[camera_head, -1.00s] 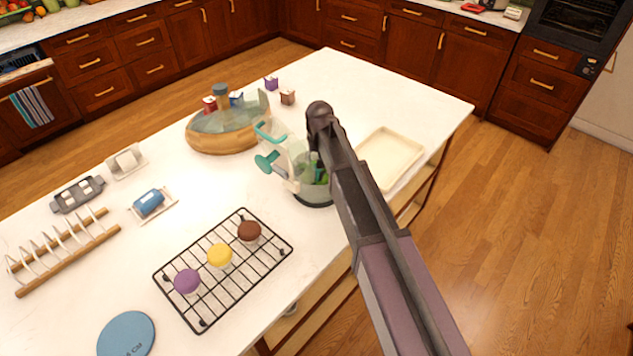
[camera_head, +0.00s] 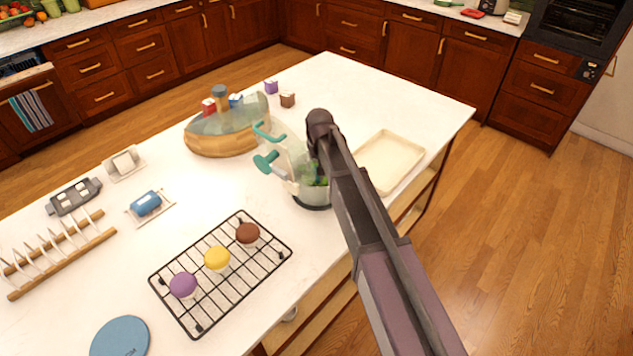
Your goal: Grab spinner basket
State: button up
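A pale, see-through bowl (camera_head: 311,195) with a dark base and green contents stands near the island's right-hand edge. It looks like the salad spinner. I cannot clearly tell its basket from the outer bowl. My arm comes in from the lower right, and its dark wrist end is over the bowl's right side. My gripper (camera_head: 322,152) points down at the bowl, largely hidden by my arm. Its fingertips and any contact with the basket cannot be made out. Teal-handled clear items (camera_head: 268,162) stand close against the bowl's left side.
A cream tray (camera_head: 392,160) lies right of the bowl. A wire rack (camera_head: 205,288) with three cupcakes lies in front. A wooden-based display with a clear cover (camera_head: 228,125) stands behind left. A blue dish (camera_head: 147,203), toast rack (camera_head: 60,255) and blue disc (camera_head: 120,336) are farther left.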

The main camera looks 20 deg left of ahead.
aim_at(317, 178)
jog(key=shift+w+a+f+b, duration=0.1)
jog(key=shift+w+f+b, duration=0.05)
jog(key=shift+f+b, duration=0.75)
jog(key=shift+w+a+f+b, duration=0.1)
jog(key=shift+f+b, duration=0.6)
jog(key=shift+f, duration=0.35)
grip_shut()
